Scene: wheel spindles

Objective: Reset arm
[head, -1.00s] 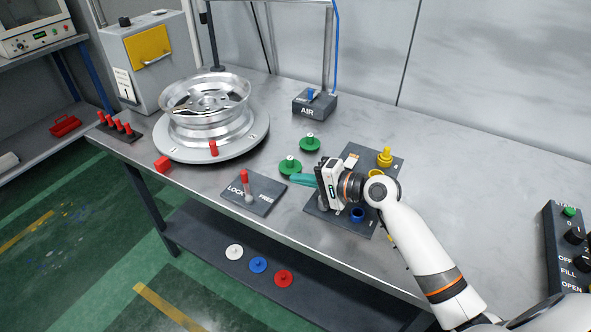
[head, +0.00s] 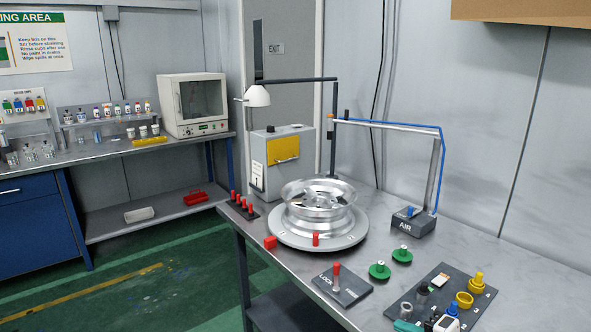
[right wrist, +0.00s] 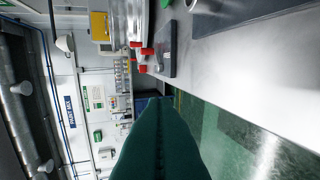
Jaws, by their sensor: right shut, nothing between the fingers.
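My right gripper (head: 406,327) is at the bottom edge of the head view, at the near side of a dark board (head: 440,274). Its teal fingers (right wrist: 158,135) are shut and empty, filling the lower middle of the right wrist view. Most of my right arm is cut off below the head view. My left gripper is not in view. The board holds a yellow stepped piece (head: 478,284), a yellow ring (head: 464,300), a blue piece (head: 452,310) and a dark cup (head: 422,292). A silver wheel (head: 318,207) lies on a round turntable (head: 350,236).
An AIR box (head: 412,222) stands behind under a pipe frame. Bare bench (head: 540,305) lies right of the board.

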